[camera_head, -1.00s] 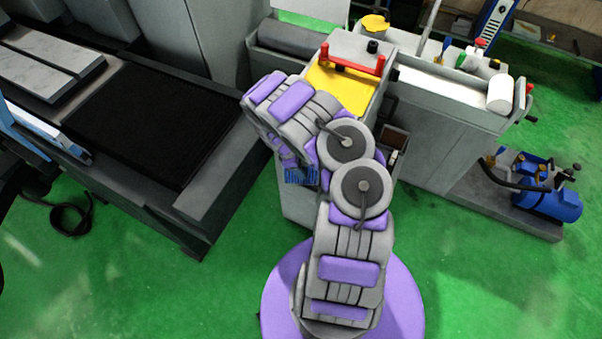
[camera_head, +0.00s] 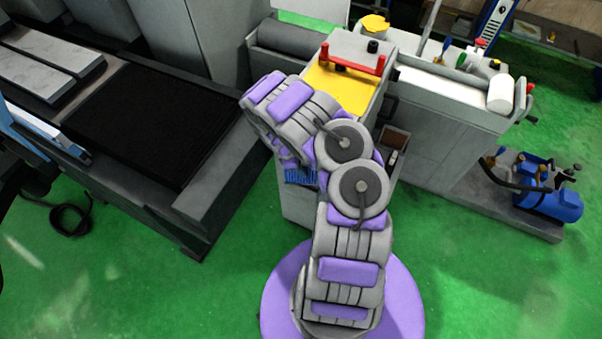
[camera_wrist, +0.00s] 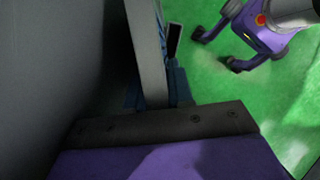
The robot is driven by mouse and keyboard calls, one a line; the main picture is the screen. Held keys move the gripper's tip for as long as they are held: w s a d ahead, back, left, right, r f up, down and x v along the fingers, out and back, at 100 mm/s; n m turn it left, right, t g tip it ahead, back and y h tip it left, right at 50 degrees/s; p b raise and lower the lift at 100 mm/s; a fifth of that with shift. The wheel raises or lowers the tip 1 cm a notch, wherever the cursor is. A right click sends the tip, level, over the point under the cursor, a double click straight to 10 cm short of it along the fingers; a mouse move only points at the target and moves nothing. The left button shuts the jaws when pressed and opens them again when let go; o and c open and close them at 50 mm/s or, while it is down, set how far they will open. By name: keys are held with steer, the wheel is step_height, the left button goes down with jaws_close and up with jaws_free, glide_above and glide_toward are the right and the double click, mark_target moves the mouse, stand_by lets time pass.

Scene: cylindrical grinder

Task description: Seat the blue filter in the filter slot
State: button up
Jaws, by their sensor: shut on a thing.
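The blue filter (camera_head: 300,176) shows as a small ribbed blue piece under the end of my arm, beside the grey cabinet front. My gripper (camera_wrist: 152,100) is shut on the filter; in the head view the arm hides its fingers. In the wrist view, blue parts of the filter (camera_wrist: 178,82) show beyond the dark gripper edge, next to a pale upright panel. I cannot make out the filter slot or tell whether the filter touches it.
The grey cabinet (camera_head: 300,208) has a yellow top (camera_head: 340,88) and a red handle (camera_head: 352,62). The machine with a black bed (camera_head: 140,125) stands left. A blue pump (camera_head: 548,200) sits right. Green floor lies open in front.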

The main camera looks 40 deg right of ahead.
jaws_close()
steer(key=shift+r, duration=0.2)
